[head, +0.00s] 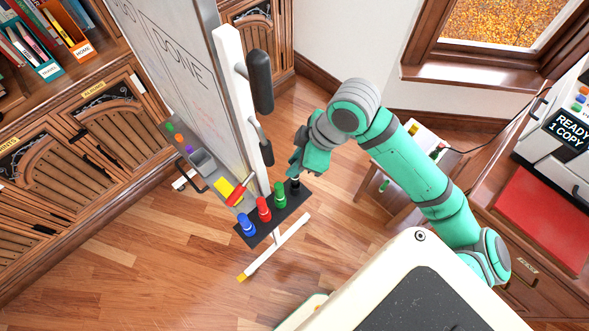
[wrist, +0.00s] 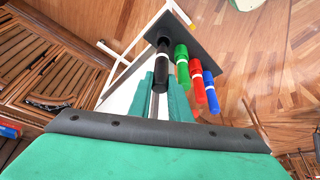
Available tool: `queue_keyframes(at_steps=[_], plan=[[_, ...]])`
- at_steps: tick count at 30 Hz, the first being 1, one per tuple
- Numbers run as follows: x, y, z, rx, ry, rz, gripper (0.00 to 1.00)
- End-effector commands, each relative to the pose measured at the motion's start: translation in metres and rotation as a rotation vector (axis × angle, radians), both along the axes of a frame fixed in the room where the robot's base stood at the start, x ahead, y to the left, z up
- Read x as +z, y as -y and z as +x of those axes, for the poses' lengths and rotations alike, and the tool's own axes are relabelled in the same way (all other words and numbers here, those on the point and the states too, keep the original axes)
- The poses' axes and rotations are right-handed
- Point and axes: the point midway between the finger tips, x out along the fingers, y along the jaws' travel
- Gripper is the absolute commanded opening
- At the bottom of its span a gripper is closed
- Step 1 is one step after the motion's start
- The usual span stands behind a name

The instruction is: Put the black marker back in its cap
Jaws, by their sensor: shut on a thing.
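The black marker (wrist: 161,70) is held between the fingertips of my gripper (wrist: 160,92) in the wrist view. It has a white band, and its far end meets the dark holder panel (wrist: 190,30) at its corner. In the head view the black marker (head: 295,184) shows just below my gripper (head: 299,170), over the right end of the panel (head: 272,221). The marker looks lined up with its place beside the green one. I cannot tell whether it is fully seated in its cap.
Green (head: 280,195), red (head: 264,209) and blue (head: 246,225) markers stand in a row on the panel. The whiteboard (head: 175,70) and its white post (head: 240,100) rise close to the left. A small side table (head: 412,165) stands to the right. Open wooden floor lies below.

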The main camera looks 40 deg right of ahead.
Motion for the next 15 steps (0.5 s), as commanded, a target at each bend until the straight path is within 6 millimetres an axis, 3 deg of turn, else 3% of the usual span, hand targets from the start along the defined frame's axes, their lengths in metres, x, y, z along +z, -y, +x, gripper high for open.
queue_keyframes(at_steps=[9,15], plan=[[-0.034,-0.001,0.0,-0.002,0.0,0.004,0.0],[-0.038,-0.001,0.0,0.001,0.0,0.0,0.0]])
